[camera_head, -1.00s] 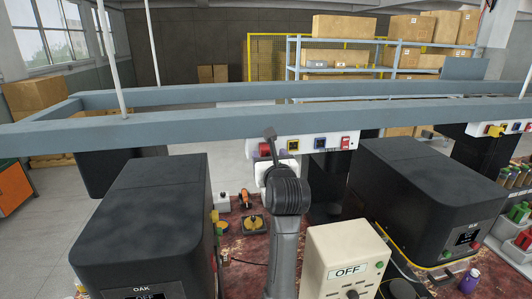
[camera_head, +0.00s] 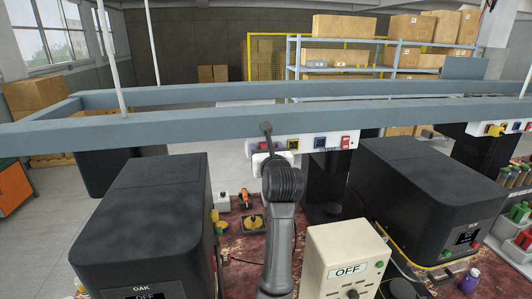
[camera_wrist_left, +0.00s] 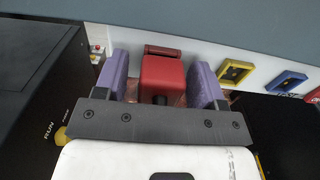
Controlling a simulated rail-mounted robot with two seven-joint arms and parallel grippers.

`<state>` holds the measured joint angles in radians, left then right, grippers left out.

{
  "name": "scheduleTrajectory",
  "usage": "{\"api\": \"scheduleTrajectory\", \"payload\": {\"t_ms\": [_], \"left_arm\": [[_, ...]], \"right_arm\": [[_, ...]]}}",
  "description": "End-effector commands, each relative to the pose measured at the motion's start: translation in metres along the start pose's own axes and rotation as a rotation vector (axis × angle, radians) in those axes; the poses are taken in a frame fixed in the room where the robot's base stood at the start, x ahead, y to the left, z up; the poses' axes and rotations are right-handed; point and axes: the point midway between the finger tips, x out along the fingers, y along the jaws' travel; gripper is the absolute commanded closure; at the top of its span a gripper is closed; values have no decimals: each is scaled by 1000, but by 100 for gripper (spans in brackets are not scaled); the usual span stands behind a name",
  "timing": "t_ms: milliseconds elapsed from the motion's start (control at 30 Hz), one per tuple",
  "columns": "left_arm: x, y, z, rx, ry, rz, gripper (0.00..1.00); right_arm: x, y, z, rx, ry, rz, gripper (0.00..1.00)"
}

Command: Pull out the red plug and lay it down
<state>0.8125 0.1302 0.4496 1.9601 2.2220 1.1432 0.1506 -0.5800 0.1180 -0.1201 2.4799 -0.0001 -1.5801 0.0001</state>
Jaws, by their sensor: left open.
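The red plug (camera_wrist_left: 163,76) shows in the left wrist view, at a red socket (camera_wrist_left: 163,50) on the white socket strip. My left gripper (camera_wrist_left: 160,80) is open, with one purple finger on each side of the plug. Narrow gaps show between the fingers and the plug. In the head view my left gripper (camera_head: 267,148) is at the strip (camera_head: 308,143), partly behind my own arm. The plug is not clearly seen there. My right gripper is in neither view.
A yellow socket (camera_wrist_left: 236,72) and a blue socket (camera_wrist_left: 286,81) sit to the right on the strip. A grey beam (camera_head: 180,131) runs just above. A black OAK machine (camera_head: 145,225) stands left, another black machine (camera_head: 425,185) right, and a cream OFF box (camera_head: 345,262) in front.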

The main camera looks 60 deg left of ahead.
Motion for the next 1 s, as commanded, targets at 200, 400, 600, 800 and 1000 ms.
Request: {"api": "scheduleTrajectory", "payload": {"t_ms": [200,400,600,800,1000], "left_arm": [[0,0,0,-1,0,0,36],[0,0,0,-1,0,0,36],[0,0,0,0,0,0,36],[0,0,0,-1,0,0,36],[0,0,0,0,0,0,40]], "right_arm": [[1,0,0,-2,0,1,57],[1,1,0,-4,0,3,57],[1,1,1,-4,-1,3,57],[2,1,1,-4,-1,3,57],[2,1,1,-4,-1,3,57]]}}
